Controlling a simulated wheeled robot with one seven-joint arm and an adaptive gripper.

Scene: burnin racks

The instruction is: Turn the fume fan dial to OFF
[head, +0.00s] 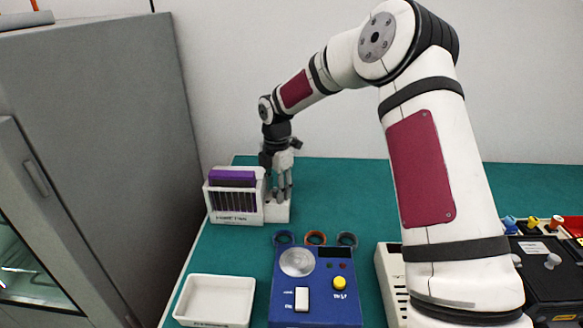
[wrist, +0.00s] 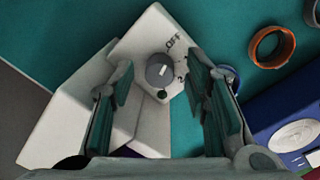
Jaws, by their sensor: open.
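The fume fan dial (wrist: 160,73) is a grey round knob with a small white mark, on a white box (wrist: 130,48). "OFF" is printed beside it, with what looks like a "2" below that. I cannot tell which label the mark points to. A small dark green dot sits beside the knob. In the head view the white box (head: 277,214) stands beside a white rack, and the knob is hidden by my gripper (head: 282,190). In the wrist view my gripper (wrist: 164,76) is open and empty, its fingers on either side of the knob, apart from it.
The white rack (head: 236,217) with purple-topped slots stands directly left of the box. In front are a white tray (head: 216,298), a blue control unit (head: 318,290) and several coloured rings. A grey cabinet (head: 110,130) stands at left. The green table is clear behind the rings.

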